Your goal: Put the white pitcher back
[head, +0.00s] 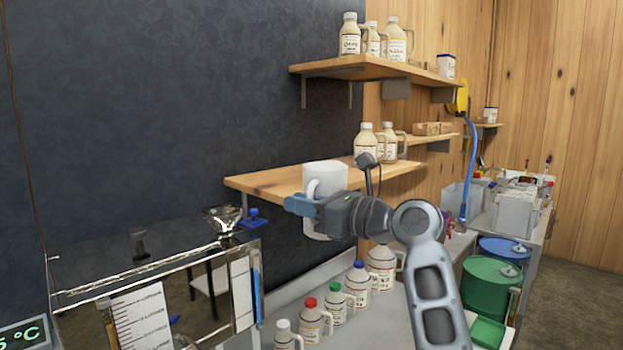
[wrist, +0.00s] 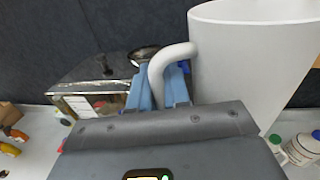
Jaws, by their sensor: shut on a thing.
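The white pitcher (head: 325,178) is in my gripper (head: 302,205), upright in the head view, in front of the near end of the lower wooden shelf (head: 265,184). In the wrist view the pitcher (wrist: 250,60) fills the upper right, and the blue fingers of my gripper (wrist: 158,90) are shut on its curved handle (wrist: 163,65). The pitcher overlaps the shelf board in the head view. I cannot tell whether it touches the board. Part of its lower body is hidden behind my gripper.
Jugs (head: 366,140) stand farther along the lower shelf; its near part looks bare. The upper shelf (head: 370,68) holds more jugs. Several capped jugs (head: 334,304) line the counter below. The metal evaporator (head: 150,265) with a funnel (head: 222,217) stands at left.

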